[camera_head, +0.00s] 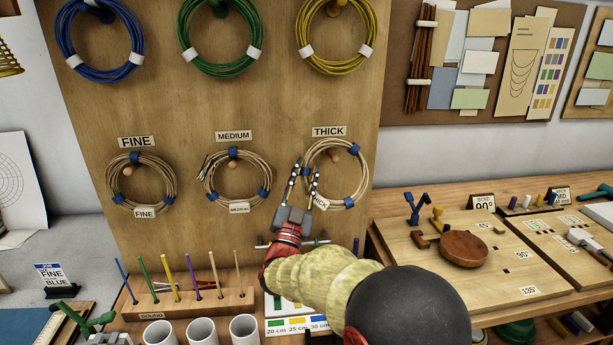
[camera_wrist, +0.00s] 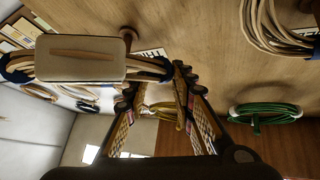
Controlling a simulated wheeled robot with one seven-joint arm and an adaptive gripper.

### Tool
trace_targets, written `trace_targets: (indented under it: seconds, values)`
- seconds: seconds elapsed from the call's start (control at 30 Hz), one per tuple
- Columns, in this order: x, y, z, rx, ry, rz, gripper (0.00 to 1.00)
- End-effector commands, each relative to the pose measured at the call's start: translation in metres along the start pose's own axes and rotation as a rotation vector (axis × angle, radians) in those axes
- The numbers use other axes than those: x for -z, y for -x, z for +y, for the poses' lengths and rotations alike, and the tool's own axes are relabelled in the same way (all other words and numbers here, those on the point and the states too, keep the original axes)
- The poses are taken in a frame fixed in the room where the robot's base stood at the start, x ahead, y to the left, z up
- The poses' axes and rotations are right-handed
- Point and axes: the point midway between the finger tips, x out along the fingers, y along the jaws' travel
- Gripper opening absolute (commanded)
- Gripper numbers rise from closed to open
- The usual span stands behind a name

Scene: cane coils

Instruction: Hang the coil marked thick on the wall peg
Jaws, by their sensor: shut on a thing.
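The coil marked thick (camera_head: 365,177) is a pale cane ring with blue ties and a tag reading "THICK" (camera_head: 320,201). It is upright in front of the board, under the THICK sign (camera_head: 329,131). The wooden wall peg (camera_head: 333,154) shows inside the ring, just below its top tie; I cannot tell whether they touch. My gripper (camera_head: 304,172) is shut on the coil's left side. In the wrist view, my gripper's fingers (camera_wrist: 155,90) meet the cane beside the blank side of a tag (camera_wrist: 80,58), and a peg (camera_wrist: 128,40) shows behind.
The fine coil (camera_head: 112,181) and medium coil (camera_head: 207,187) hang to the left. Blue, green and yellow coils (camera_head: 369,45) hang above. A stick rack (camera_head: 190,303) and white cups (camera_head: 201,331) stand below. A bending board (camera_head: 480,275) lies at right.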

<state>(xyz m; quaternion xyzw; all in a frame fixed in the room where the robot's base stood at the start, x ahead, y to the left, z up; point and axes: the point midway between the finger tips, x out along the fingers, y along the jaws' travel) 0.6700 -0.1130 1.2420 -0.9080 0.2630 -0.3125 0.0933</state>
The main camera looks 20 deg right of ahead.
Motion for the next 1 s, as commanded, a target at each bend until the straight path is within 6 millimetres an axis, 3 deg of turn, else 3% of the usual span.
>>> trace_targets:
  seconds: [0.3, 0.5, 1.0]
  values:
    - [-0.014, -0.018, -0.003, 0.000, 0.001, 0.002, 0.00]
    - [-0.029, -0.018, -0.001, 0.000, 0.000, 0.001, 0.00]
    - [-0.032, -0.018, 0.000, 0.000, 0.000, 0.002, 0.00]
